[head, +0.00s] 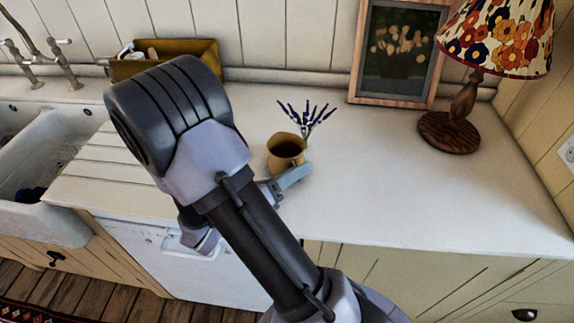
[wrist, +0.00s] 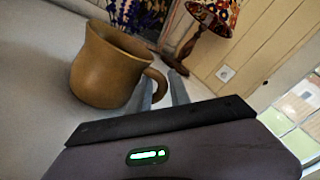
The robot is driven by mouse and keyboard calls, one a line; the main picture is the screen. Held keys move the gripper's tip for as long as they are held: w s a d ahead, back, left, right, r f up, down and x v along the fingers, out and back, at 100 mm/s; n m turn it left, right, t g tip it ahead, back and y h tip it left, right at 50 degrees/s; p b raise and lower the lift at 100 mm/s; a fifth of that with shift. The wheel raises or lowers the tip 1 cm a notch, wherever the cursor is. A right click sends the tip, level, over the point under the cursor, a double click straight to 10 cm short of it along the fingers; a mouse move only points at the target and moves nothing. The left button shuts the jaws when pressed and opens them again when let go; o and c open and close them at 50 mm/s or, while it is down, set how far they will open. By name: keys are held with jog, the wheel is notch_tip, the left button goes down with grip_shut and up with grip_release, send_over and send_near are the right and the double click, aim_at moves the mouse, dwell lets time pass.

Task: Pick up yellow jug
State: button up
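The yellow jug (head: 284,155) stands upright on the white countertop, just beyond my gripper (head: 285,184). In the wrist view the jug (wrist: 105,68) is at upper left, brownish-yellow, with its handle (wrist: 158,84) turned toward the right. My gripper's two fingers (wrist: 162,92) reach up toward the handle and stand apart. The handle's lower end is near the fingertips and partly behind them. I cannot tell whether a finger touches it.
Purple lavender (head: 308,118) stands behind the jug. A framed picture (head: 398,90) and a lamp (head: 449,128) with a floral shade are at the back right. A white sink (head: 40,205) and a yellow box (head: 200,47) are at the left. The counter's right side is clear.

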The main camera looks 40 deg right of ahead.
jog(key=shift+d, duration=0.25)
grip_shut()
dwell(1.3)
